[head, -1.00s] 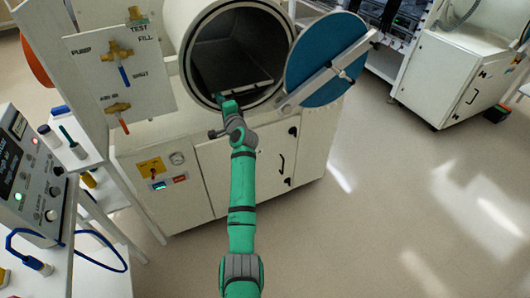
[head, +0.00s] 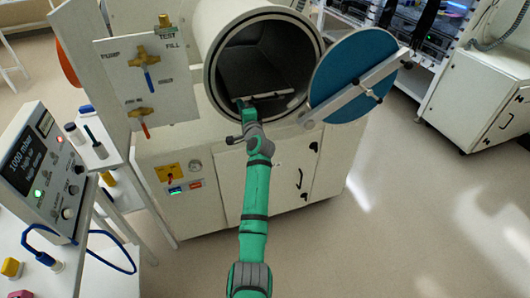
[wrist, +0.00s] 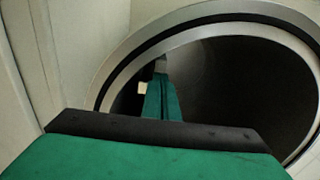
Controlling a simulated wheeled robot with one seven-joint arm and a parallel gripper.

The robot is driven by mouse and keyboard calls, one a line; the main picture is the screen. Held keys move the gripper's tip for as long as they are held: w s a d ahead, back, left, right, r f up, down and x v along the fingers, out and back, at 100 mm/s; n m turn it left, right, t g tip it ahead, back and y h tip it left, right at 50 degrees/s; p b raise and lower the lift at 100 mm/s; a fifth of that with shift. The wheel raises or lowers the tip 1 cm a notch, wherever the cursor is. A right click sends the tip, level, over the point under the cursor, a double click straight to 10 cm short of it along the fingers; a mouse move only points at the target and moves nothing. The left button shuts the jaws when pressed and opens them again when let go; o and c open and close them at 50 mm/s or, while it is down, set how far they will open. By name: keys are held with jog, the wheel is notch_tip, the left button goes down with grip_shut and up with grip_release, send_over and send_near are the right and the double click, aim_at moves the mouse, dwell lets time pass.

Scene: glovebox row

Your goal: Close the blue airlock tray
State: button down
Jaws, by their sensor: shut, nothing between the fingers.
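The blue-doored airlock is a round white chamber (head: 213,72) with its blue round door (head: 345,82) swung open to the right. A dark tray (head: 262,80) with a pale front edge lies inside the chamber. My gripper (head: 241,103) is shut and empty, reaching into the lower left of the opening at the left end of the tray's front edge. I cannot tell whether it touches the tray. In the wrist view my gripper (wrist: 161,98) points into the dark chamber, with the round rim (wrist: 235,15) around it; a small pale patch shows beside the fingertips.
A valve panel (head: 125,95) stands left of the chamber, and a white cabinet (head: 235,180) is below it. A pressure controller (head: 45,170) and small bottles stand at the left. The floor (head: 400,230) at the right is clear.

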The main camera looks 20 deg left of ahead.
jog(key=v, duration=1.2)
jog(key=s+d+f+n+h, duration=0.1)
jog(key=s+d+f+h, duration=0.1)
jog(key=s+d+f, duration=0.4)
jog(key=s+d+f+h, duration=0.2)
jog(key=s+d+f, duration=0.3)
jog(key=f, duration=0.4)
jog(key=s+d+f+n+t+h, duration=0.1)
jog(key=s+d+f+h, duration=0.1)
jog(key=s+d+f, duration=0.5)
jog(key=s+d+f+n+h, duration=0.15)
jog(key=s+d, duration=0.25)
jog(key=s, duration=0.4)
jog(key=s+d+f+n+h, duration=0.1)
jog(key=s+d+n, duration=0.15)
jog(key=s, duration=0.65)
jog(key=s+d+n+h, duration=0.1)
jog(key=s+d, duration=0.2)
jog(key=s, duration=0.6)
jog(key=s+r+n, duration=0.2)
jog(key=s+r, duration=0.2)
jog(key=s, duration=0.3)
jog(key=s+r+n+h, duration=0.1)
jog(key=s+r, duration=0.3)
jog(key=s, duration=0.4)
jog(key=shift+d+r+n, duration=0.15)
jog(key=shift+d+n, duration=0.15)
jog(key=shift+n, duration=0.1)
